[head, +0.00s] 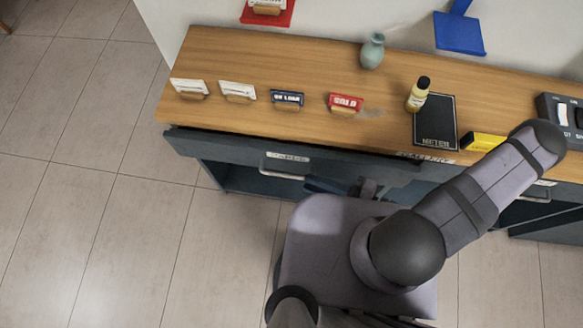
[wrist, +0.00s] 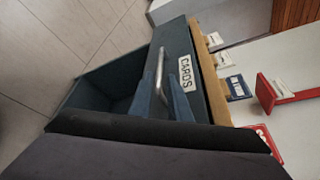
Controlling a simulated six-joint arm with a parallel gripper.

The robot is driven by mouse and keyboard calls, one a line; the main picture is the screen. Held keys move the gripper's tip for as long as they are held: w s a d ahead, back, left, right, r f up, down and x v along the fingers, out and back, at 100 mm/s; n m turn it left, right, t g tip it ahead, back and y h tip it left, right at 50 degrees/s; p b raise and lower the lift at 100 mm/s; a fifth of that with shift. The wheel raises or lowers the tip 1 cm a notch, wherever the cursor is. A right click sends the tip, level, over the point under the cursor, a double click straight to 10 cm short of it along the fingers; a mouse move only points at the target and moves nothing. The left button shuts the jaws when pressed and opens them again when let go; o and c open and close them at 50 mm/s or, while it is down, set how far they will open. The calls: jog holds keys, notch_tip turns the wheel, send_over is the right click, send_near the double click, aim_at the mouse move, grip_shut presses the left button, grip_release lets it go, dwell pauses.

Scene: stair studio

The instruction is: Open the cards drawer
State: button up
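The cards drawer has a dark blue-grey front (head: 225,150) under the left part of the wooden desk top. Its white CARDS label (wrist: 185,73) reads clearly in the wrist view, beside a metal bar handle (wrist: 161,66). In the head view the handle (head: 283,176) sits below the label. The drawer looks shut or nearly so. My gripper (wrist: 159,84) has its two blue fingers apart, one on each side of the handle's near end. I cannot tell whether they touch it. In the head view my arm partly hides the gripper (head: 318,184).
The desk top (head: 230,110) holds small card stands, a red SOLD sign (head: 345,102), a vase (head: 372,52), a bottle (head: 418,95) and a black book (head: 435,125). An open shelf (wrist: 115,84) lies under the drawer. The tiled floor (head: 90,210) at left is clear.

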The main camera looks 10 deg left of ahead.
aim_at(292, 176)
jog(key=shift+p+x, duration=0.65)
jog(key=shift+x, duration=2.95)
grip_shut()
